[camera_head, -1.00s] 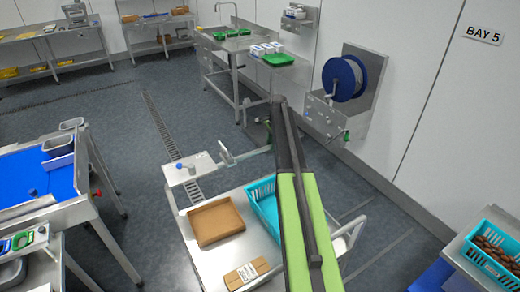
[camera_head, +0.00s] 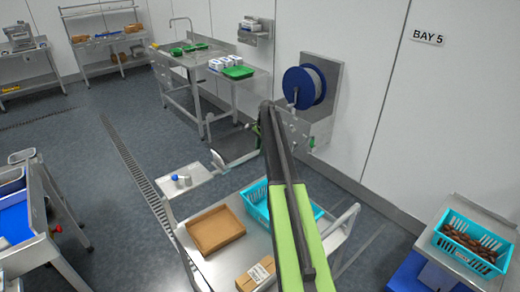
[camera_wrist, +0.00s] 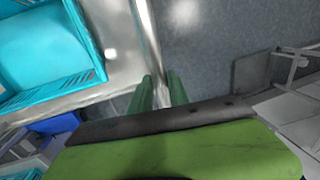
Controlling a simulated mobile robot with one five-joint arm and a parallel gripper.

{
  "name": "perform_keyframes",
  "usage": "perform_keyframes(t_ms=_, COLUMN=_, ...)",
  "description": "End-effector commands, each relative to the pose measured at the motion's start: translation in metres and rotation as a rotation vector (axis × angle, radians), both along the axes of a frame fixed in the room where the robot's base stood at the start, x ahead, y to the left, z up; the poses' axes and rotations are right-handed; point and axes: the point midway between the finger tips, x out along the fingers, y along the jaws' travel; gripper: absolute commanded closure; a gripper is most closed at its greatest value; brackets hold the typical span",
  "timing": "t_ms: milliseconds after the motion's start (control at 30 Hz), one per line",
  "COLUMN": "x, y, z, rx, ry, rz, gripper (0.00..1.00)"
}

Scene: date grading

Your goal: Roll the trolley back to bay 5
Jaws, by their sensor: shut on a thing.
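The steel trolley (camera_head: 232,262) stands at bottom centre in the head view. It carries a brown cardboard tray (camera_head: 216,229), a teal basket (camera_head: 255,212) and a small carton (camera_head: 256,275). My gripper (camera_wrist: 159,88) shows in the wrist view, its green fingers shut around a steel bar (camera_wrist: 147,30) at the trolley's edge, beside the teal basket. In the head view my arm crosses the trolley and hides part of it; my fingers cannot be made out there. The BAY 5 sign (camera_head: 428,37) is on the right wall. Faint lines mark the floor below it, right of the trolley.
A hose reel (camera_head: 304,87) hangs on the wall beyond the trolley. A steel stand with a teal crate of dates (camera_head: 467,241) is at right. A blue-topped bench (camera_head: 14,222) is at left. Open floor and a drain grate (camera_head: 135,170) lie left of the trolley.

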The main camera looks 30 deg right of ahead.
Motion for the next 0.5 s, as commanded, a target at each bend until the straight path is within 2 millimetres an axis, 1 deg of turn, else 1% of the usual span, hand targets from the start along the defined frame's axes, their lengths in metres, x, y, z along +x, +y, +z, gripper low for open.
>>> perform_keyframes(t_ms=133, x=-0.0001, y=0.0044, z=-0.0005, rx=-0.001, ry=0.006, rz=0.004, gripper=1.0)
perform_keyframes(t_ms=167, x=0.0003, y=0.0054, z=-0.0005, rx=-0.001, ry=0.006, rz=0.005, gripper=0.77)
perform_keyframes(t_ms=300, x=0.0019, y=0.0089, z=-0.0005, rx=0.0, ry=0.005, rz=0.008, gripper=0.59)
perform_keyframes(t_ms=333, x=0.0022, y=0.0093, z=-0.0004, rx=-0.001, ry=0.005, rz=0.009, gripper=0.57)
perform_keyframes(t_ms=500, x=0.0033, y=0.0108, z=-0.0004, rx=-0.001, ry=0.004, rz=0.011, gripper=0.57)
